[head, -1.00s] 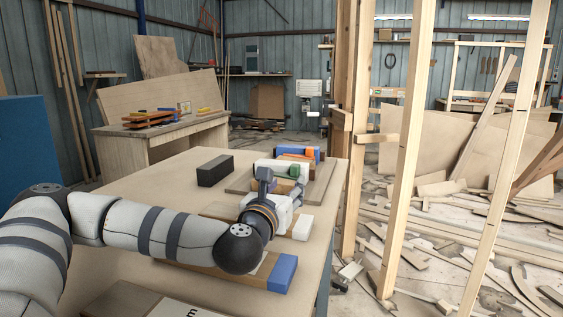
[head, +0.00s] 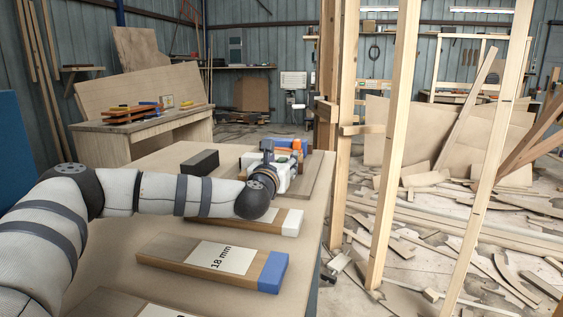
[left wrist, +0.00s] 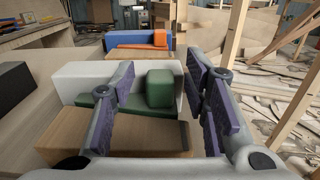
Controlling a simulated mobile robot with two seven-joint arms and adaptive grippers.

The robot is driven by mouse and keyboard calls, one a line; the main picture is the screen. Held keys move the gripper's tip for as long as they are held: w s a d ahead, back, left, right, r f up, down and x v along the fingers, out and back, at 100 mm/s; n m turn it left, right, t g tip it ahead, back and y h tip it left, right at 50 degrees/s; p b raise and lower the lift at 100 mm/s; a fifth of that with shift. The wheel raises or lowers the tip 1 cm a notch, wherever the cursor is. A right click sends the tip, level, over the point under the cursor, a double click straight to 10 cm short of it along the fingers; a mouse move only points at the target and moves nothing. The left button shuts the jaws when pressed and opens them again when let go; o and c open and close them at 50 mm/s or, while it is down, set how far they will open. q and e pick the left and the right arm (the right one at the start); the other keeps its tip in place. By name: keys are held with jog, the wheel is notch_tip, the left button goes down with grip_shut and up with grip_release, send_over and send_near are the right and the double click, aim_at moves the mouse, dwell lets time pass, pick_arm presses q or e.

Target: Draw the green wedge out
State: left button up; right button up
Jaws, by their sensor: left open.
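The green wedge (left wrist: 160,90) shows in the left wrist view as a raised green block with a flat green strip running left along a white block (left wrist: 75,78). A wooden piece (left wrist: 110,137) lies in front of it. My left gripper (left wrist: 165,75) is open. Its two purple-padded fingers stand to the left and right of the raised green part, with gaps visible. The left finger hides part of the strip. In the head view my left gripper (head: 284,158) is over the far right of the table and largely hides the wedge. My right gripper is not in view.
Behind the wedge is a blue block (left wrist: 125,42) with an orange wedge (left wrist: 160,38). A black block (head: 199,162) stands at left. Nearer on the table (head: 120,245) lie a white-ended wooden bar (head: 291,222) and a blue-ended bar marked 18 mm (head: 272,271).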

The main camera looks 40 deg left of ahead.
pick_arm(q)
grip_shut()
jog(key=d, duration=0.1)
jog(key=w+d, duration=0.1)
jog(key=d, duration=0.1)
jog(key=d+b, duration=0.1)
jog(key=shift+w+d+f, duration=0.15)
jog(key=shift+w+d, duration=0.15)
jog(key=shift+d, duration=0.3)
grip_release()
jog(key=shift+w+d, duration=0.1)
jog(key=shift+d, duration=0.05)
